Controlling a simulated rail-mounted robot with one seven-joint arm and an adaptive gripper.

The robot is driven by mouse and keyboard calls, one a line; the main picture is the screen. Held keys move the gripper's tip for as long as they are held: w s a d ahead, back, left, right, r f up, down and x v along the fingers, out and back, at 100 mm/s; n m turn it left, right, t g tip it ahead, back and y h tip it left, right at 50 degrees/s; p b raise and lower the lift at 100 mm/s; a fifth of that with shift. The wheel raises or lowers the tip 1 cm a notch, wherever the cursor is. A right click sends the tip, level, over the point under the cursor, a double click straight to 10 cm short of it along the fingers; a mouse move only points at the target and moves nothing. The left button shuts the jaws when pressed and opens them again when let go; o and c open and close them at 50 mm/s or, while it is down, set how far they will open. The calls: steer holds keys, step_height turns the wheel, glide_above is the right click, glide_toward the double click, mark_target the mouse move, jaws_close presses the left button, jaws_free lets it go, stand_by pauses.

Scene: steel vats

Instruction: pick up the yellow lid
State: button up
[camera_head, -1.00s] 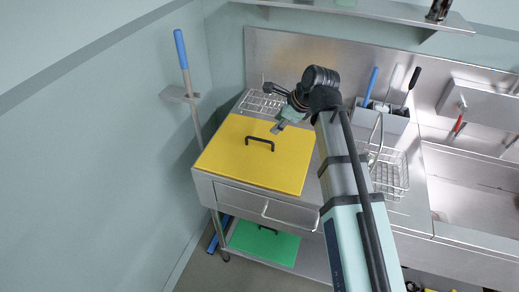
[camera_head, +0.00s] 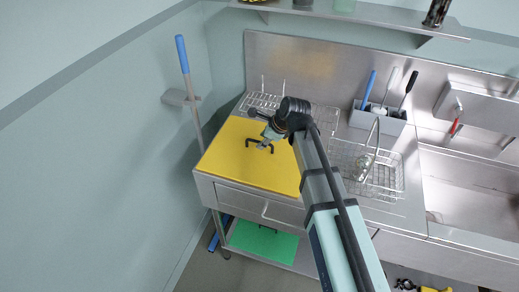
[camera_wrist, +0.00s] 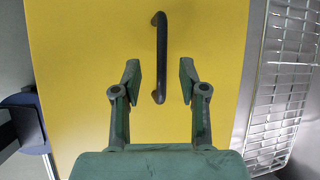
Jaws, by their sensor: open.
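The yellow lid (camera_head: 228,161) is a flat square panel lying on the steel counter at the left. A black bar handle (camera_head: 250,144) stands on its middle. In the wrist view the yellow lid (camera_wrist: 90,60) fills most of the picture. Its handle (camera_wrist: 160,60) runs upright there, and its near end lies between my fingers in the picture. My gripper (camera_wrist: 160,82) is open and empty, with one green finger on each side of the handle's line. In the head view my gripper (camera_head: 266,144) is over the lid, close to the handle. I cannot tell the exact height gap.
A wire rack (camera_head: 261,101) lies behind the lid, and a wire basket (camera_head: 385,178) holding a whisk stands to the right. A grey caddy (camera_head: 386,120) holds tools. A green lid (camera_head: 264,241) lies on the lower shelf. A blue-handled pole (camera_head: 183,60) leans at the left wall.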

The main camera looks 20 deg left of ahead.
steer(key=shift+p+x, duration=0.6)
steer(key=shift+x, duration=1.25)
steer(key=shift+w, duration=0.1)
jaws_close()
steer(key=shift+r, duration=0.15)
